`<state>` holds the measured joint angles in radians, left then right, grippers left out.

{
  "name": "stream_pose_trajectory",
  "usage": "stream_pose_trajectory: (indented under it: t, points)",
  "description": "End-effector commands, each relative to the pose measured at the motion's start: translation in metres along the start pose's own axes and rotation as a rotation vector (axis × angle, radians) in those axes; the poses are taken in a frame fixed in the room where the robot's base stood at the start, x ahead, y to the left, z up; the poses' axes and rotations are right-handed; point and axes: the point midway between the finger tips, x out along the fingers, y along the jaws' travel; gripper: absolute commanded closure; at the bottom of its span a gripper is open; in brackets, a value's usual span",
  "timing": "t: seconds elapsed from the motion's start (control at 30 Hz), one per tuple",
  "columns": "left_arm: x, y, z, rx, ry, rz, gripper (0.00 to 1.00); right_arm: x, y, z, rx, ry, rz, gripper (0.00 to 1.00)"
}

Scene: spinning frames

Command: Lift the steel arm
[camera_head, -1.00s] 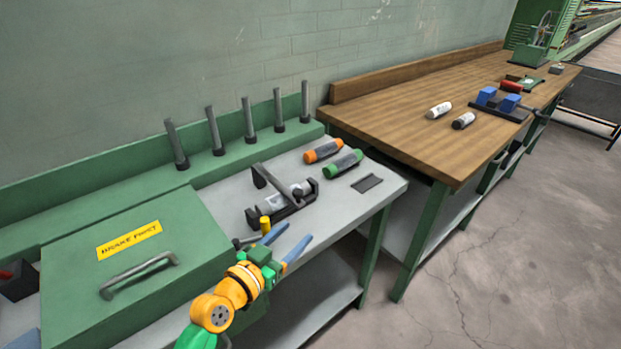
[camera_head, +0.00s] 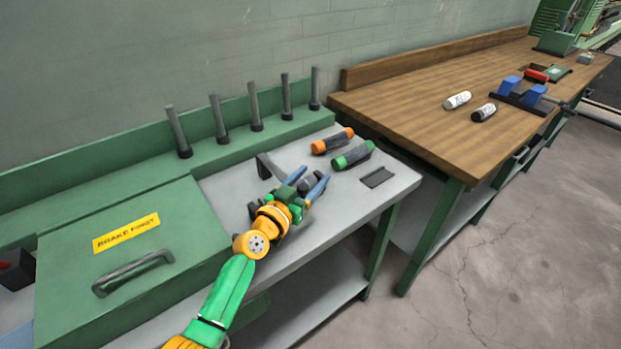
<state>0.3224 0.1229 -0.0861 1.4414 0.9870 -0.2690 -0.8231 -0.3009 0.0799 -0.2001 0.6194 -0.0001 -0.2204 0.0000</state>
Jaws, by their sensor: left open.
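The steel arm seems to be part of the dark cradle-like fixture (camera_head: 265,168) on the grey bench top (camera_head: 345,205). Its dark upright bracket shows behind my gripper; most of the fixture, the grey roll in it and any yellow knob are hidden by my gripper and wrist. My left gripper (camera_head: 308,184) is over the fixture, its two blue fingers apart and pointing up and right. My right gripper is not in view.
An orange roll (camera_head: 332,141) and a green roll (camera_head: 353,155) lie behind the gripper, with a small dark plate (camera_head: 377,177) to the right. A green box (camera_head: 125,250) with a handle stands left. Several upright posts (camera_head: 255,107) line the back. A wooden bench (camera_head: 430,85) stands right.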

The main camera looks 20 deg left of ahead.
Motion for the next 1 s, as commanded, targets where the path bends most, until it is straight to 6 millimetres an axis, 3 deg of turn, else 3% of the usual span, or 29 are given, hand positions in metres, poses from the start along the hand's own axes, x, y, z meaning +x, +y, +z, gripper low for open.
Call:
stream_pose_trajectory:
  t: [0.07,0.2,0.3,1.0]
  points:
    - [-0.0002,0.0000,0.0001,0.000,0.000,0.000,0.42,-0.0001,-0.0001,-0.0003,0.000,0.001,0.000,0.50]
    - [-0.0003,0.0000,0.0002,0.000,-0.001,0.000,0.80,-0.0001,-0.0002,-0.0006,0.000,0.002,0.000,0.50]
    - [-0.0003,0.0001,0.0003,0.000,-0.001,0.000,1.00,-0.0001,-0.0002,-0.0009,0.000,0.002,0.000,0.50]
    - [-0.0005,0.0001,0.0008,0.000,-0.002,0.001,1.00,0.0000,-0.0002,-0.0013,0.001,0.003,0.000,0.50]
